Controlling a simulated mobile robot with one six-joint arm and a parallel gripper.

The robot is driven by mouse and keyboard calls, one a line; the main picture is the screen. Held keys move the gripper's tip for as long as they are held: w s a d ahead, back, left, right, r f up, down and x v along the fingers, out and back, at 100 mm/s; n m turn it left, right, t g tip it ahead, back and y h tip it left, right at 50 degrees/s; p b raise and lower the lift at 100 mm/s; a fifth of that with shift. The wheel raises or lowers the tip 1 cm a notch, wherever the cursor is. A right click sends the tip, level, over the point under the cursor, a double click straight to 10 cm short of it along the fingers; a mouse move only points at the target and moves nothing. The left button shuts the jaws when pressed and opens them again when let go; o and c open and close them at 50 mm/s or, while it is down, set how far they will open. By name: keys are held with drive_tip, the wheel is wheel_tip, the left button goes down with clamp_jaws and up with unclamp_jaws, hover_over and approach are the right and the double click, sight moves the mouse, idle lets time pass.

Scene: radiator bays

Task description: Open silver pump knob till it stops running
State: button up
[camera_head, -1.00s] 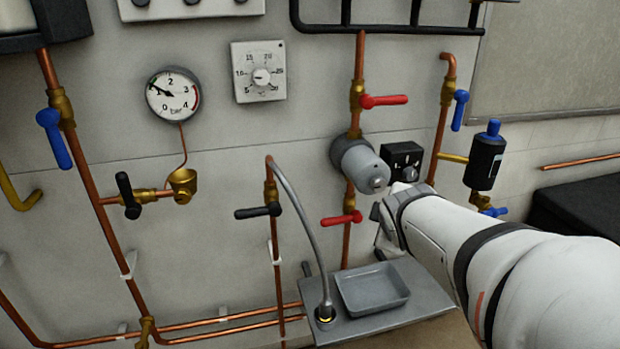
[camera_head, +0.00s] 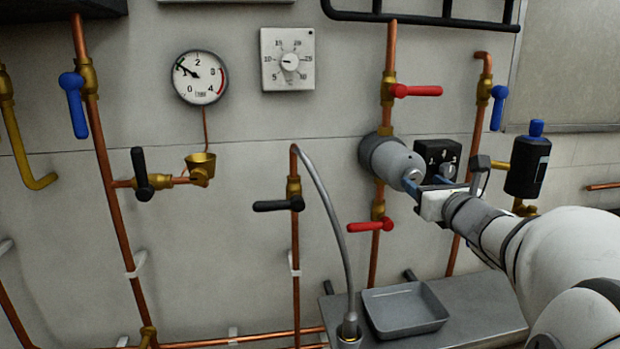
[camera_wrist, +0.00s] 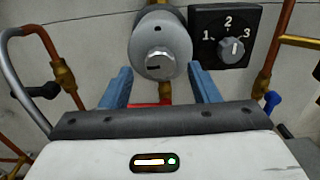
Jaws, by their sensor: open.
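The grey round pump (camera_head: 385,158) sits on the vertical copper pipe at the right. Its silver knob (camera_wrist: 158,63), a slotted hexagonal screw, shows at the centre of the pump's face in the wrist view. In the head view the knob (camera_head: 411,180) is small and partly behind my gripper (camera_head: 426,187). My gripper's blue fingers (camera_wrist: 160,82) are open, one on each side below the knob in the wrist view. They hold nothing. I cannot tell whether they touch the pump.
A black selector (camera_wrist: 228,40) marked 1, 2, 3 is close right of the pump. Red-handled valves sit above (camera_head: 416,90) and below (camera_head: 371,226) it. A grey tray (camera_head: 405,312) stands on a shelf below. A black canister (camera_head: 527,165) is further right.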

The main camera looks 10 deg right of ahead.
sight(415, 177)
drive_tip(key=shift+w+a, duration=0.1)
drive_tip(key=shift+w, duration=1.8)
